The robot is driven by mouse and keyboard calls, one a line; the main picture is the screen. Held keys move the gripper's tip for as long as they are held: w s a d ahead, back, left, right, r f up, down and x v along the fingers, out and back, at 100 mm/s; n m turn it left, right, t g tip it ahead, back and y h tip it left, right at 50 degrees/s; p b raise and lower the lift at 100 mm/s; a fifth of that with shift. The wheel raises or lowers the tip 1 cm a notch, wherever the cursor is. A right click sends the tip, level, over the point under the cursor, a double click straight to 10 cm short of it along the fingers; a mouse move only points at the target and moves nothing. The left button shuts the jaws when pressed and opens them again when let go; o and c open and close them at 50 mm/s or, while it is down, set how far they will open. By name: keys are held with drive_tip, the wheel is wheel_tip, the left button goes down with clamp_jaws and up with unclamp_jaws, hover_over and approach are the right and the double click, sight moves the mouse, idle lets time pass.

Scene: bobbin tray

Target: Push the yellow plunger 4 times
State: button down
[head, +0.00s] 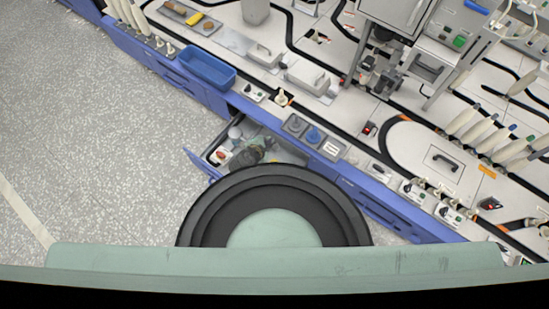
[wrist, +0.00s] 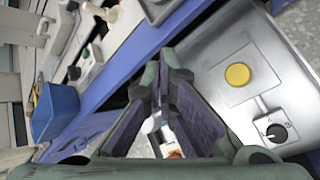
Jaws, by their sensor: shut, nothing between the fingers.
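The yellow plunger (wrist: 238,74) shows in the wrist view as a round yellow cap on a light grey metal surface. A small white plate with a black knob (wrist: 276,132) is beside it. My gripper (wrist: 158,85) is shut and empty, its dark fingers to the left of the plunger and apart from it in the picture. In the head view my gripper (head: 250,153) is low over the open drawer (head: 288,152). I cannot make out the plunger in the head view; my arm and body cover part of the drawer.
A blue bin (head: 207,69) stands on the bench edge left of the drawer; it also shows in the wrist view (wrist: 56,112). A red item (head: 221,155) and a pale cylinder (head: 235,133) are by the drawer's left end. Free floor (head: 90,130) lies to the left.

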drive_tip(key=shift+g+h, duration=0.5)
drive_tip(key=s+d+f, duration=0.3)
drive_tip(key=shift+d, duration=0.25)
wheel_tip(320, 180, down, 9)
drive_tip(key=b, duration=0.8)
drive_tip(key=shift+w+r, duration=0.1)
idle(0.6)
drive_tip(key=shift+f, duration=0.4)
